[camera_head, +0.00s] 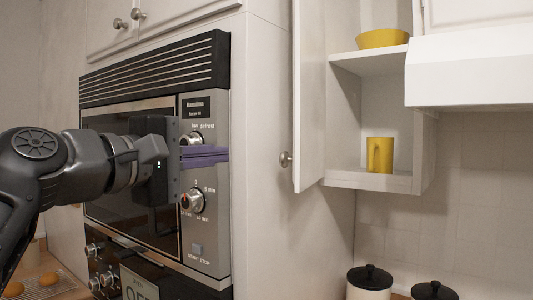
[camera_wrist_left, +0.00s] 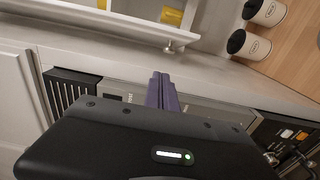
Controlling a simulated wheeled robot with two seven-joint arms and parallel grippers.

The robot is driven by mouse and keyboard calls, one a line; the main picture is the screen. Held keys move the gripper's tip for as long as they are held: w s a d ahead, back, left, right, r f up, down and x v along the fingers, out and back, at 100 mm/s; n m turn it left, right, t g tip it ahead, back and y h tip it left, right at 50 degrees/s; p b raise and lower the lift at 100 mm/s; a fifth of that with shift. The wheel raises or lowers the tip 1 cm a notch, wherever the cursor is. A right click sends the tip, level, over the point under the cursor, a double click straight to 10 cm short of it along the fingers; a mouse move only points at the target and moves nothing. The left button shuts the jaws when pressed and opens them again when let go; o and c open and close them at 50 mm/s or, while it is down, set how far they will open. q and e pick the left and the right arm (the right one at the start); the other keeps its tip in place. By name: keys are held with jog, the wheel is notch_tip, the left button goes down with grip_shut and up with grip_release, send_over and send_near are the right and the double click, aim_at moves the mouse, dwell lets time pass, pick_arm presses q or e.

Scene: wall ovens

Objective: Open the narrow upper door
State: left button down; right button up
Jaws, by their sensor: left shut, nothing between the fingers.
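The narrow upper door (camera_head: 309,95) is a tall white panel to the right of the oven in the head view. It stands swung open, with its round metal knob (camera_head: 286,159) on the left side near the bottom. The open cabinet (camera_head: 372,62) beside it shows its shelves. My left gripper (camera_head: 222,154) has purple fingers pressed together and empty. It is in front of the oven's control panel, left of the door and apart from it. The fingers also show in the left wrist view (camera_wrist_left: 161,92), where a knob (camera_wrist_left: 174,46) lies beyond them. My right gripper is not seen.
A yellow bowl (camera_head: 383,38) and a yellow mug (camera_head: 380,155) sit on the cabinet shelves. The built-in oven (camera_head: 150,85) is behind my left arm. A range hood (camera_head: 470,70) is at right, with lidded canisters (camera_head: 369,284) below. Open space lies before the door.

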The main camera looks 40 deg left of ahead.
aim_at(254, 150)
pick_arm(q)
jog(key=w+p, duration=0.2)
jog(key=w, duration=0.8)
jog(key=shift+w+a+r, duration=0.1)
jog(key=shift+w+a, duration=0.05)
jog(key=d, duration=0.2)
jog(key=w+d, duration=0.1)
jog(key=d, duration=0.1)
jog(key=shift+p, duration=0.4)
jog(key=shift+s, duration=0.1)
